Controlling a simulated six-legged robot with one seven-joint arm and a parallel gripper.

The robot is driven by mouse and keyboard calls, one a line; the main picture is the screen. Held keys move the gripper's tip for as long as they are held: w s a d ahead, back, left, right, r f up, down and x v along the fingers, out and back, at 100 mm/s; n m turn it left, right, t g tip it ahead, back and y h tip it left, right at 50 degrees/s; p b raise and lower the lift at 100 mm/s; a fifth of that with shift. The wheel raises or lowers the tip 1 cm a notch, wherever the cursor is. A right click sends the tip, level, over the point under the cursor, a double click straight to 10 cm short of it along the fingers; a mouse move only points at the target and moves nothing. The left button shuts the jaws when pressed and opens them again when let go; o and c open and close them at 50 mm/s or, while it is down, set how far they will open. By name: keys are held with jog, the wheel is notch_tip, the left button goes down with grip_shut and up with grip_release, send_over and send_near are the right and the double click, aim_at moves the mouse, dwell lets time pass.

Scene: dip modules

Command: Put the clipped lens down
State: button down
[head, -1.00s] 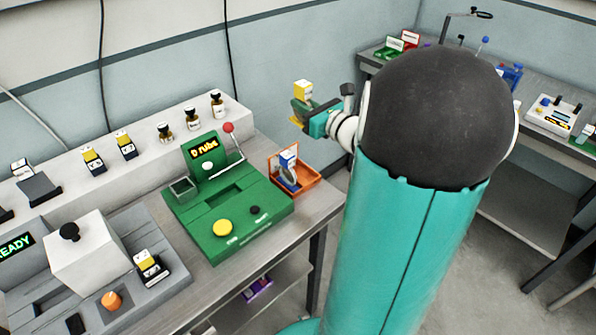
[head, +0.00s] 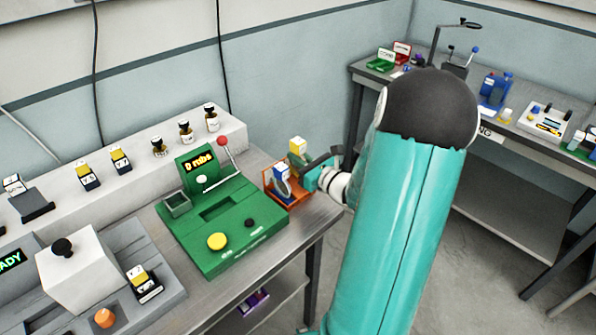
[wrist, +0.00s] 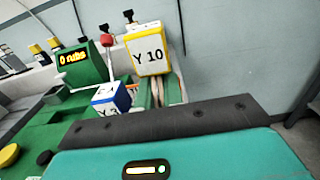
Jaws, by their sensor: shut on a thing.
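My gripper (head: 312,175) is shut on the clipped lens, a white-faced block with yellow edges (head: 298,146). In the wrist view its face reads "Y 10" (wrist: 149,60), and it stands roughly upright above a greenish clip (wrist: 158,93). The lens is at the back right of an orange tray (head: 296,203). The tray holds a blue-and-white block (head: 282,182), which in the wrist view is left of the held lens (wrist: 110,97). The gripper hides the lower part of the clip, and I cannot tell whether it touches the tray.
A green machine (head: 240,237) with a small screen, a red-knobbed lever and a yellow button stands left of the tray. Several small bottles and blocks line the pale ledge (head: 135,175) behind. A second bench (head: 520,150) stands at the right. The bench's front edge is close to the tray.

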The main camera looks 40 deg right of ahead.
jog(key=shift+f, duration=2.4)
jog(key=shift+f, duration=0.15)
jog(key=c, duration=1.5)
grip_release()
jog(key=s, duration=1.3)
jog(key=shift+s+f, duration=0.1)
jog(key=shift+s, duration=0.25)
